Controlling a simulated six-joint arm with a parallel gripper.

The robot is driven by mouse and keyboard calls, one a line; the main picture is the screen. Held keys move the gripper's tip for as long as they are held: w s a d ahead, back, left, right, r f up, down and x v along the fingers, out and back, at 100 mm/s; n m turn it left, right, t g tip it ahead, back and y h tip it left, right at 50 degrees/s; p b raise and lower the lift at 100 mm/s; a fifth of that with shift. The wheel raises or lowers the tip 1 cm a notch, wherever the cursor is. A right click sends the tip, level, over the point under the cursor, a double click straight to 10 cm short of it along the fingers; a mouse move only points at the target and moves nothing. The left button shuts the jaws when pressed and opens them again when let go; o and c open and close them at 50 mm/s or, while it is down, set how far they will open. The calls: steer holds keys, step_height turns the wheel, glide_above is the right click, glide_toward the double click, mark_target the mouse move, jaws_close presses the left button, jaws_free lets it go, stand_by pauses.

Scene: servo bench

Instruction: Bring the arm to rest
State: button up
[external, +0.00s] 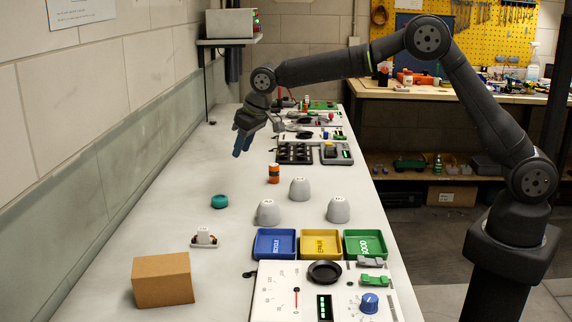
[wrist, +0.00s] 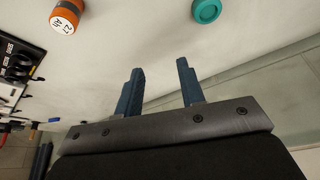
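My gripper (external: 243,142) is raised above the far part of the white bench (external: 150,240), near its left side, with the arm stretched out from the right. In the wrist view my gripper (wrist: 160,82) shows two blue fingers, spread apart with nothing between them. An orange cylinder (wrist: 66,15) with a white label and a teal round piece (wrist: 206,10) lie beyond the fingertips. In the external view the orange cylinder (external: 273,174) stands on the bench and the teal piece (external: 219,201) lies nearer the camera.
Three grey cups (external: 299,190) stand mid-bench. Blue (external: 274,256), yellow (external: 321,257) and green (external: 365,257) trays sit behind a white control panel (external: 275,300). A cardboard box (external: 162,280) is at front left. Black-topped devices (external: 296,153) line the far right edge. A wall bounds the left.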

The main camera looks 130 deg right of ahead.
steer(key=s+d+m+g, duration=0.1)
steer(key=s+d+m, duration=0.1)
steer(key=s+d, duration=0.35)
steer(key=s+d+m+g, duration=0.1)
steer(key=s+d+m, duration=0.2)
steer(key=s, duration=0.5)
steer(key=shift+h, duration=0.3)
steer(key=w+f, duration=0.1)
steer(key=w, duration=0.1)
steer(key=w+f, duration=0.2)
steer(key=w, duration=0.1)
steer(key=w+f, duration=0.2)
steer(key=w, duration=0.1)
steer(key=shift+w+d+f, duration=0.2)
steer(key=shift+d, duration=0.2)
steer(key=o, duration=1.3)
steer(key=shift+o, duration=0.5)
steer(key=s+a+r+n+y, duration=0.2)
steer(key=a+r+n, duration=0.2)
steer(key=a+r, duration=0.5)
steer(key=shift+s+a+n, duration=0.2)
steer(key=shift+a+n, duration=0.05)
steer(key=shift+n, duration=0.05)
steer(key=s+a+r+n+y, duration=0.3)
steer(key=a+r+n, duration=0.3)
steer(key=a, duration=0.5)
step_height(320, 180, down, 9)
steer(key=m, duration=0.1)
steer(key=shift+a, duration=0.35)
